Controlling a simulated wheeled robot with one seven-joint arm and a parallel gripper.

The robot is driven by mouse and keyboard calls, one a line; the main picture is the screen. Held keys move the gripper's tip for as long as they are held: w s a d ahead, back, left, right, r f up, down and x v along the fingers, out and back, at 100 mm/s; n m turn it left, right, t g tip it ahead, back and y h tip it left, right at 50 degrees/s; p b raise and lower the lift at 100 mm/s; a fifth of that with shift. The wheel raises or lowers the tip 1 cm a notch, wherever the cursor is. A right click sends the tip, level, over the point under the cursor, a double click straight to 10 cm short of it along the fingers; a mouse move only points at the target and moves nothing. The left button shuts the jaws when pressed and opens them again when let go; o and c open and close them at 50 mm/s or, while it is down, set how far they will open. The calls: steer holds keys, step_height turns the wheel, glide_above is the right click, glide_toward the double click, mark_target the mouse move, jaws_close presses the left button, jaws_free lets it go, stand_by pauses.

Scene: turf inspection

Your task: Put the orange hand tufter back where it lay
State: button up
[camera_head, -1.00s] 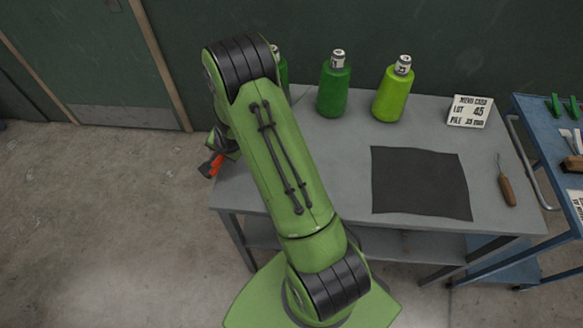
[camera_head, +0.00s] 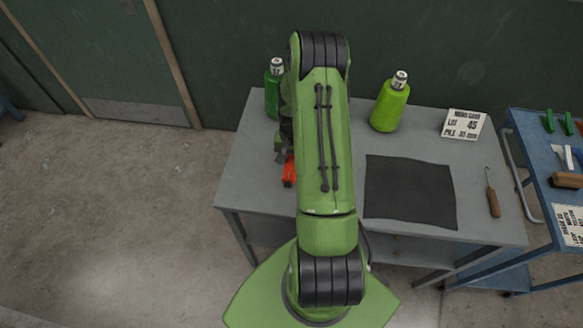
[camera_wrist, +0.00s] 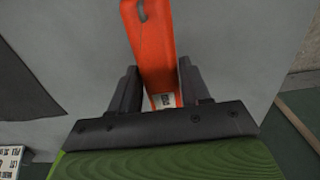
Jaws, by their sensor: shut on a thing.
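The orange hand tufter (camera_head: 288,170) shows beside my arm over the left part of the grey table (camera_head: 245,165). In the wrist view the tufter (camera_wrist: 152,45) runs up between the two dark fingers of my gripper (camera_wrist: 160,88), which is shut on it. A small white label shows on the tufter near the fingers. In the head view my arm hides most of my gripper. I cannot tell whether the tufter touches the table.
A dark mat (camera_head: 408,190) lies right of my arm. A dark green bottle (camera_head: 273,95) and a lime green bottle (camera_head: 390,105) stand at the back. A sign card (camera_head: 463,124) and a wooden-handled hook tool (camera_head: 492,200) are at the right. A blue cart (camera_head: 535,150) stands beyond.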

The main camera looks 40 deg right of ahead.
step_height(320, 180, down, 5)
steer(key=shift+r, duration=0.1)
steer(key=o, duration=1.3)
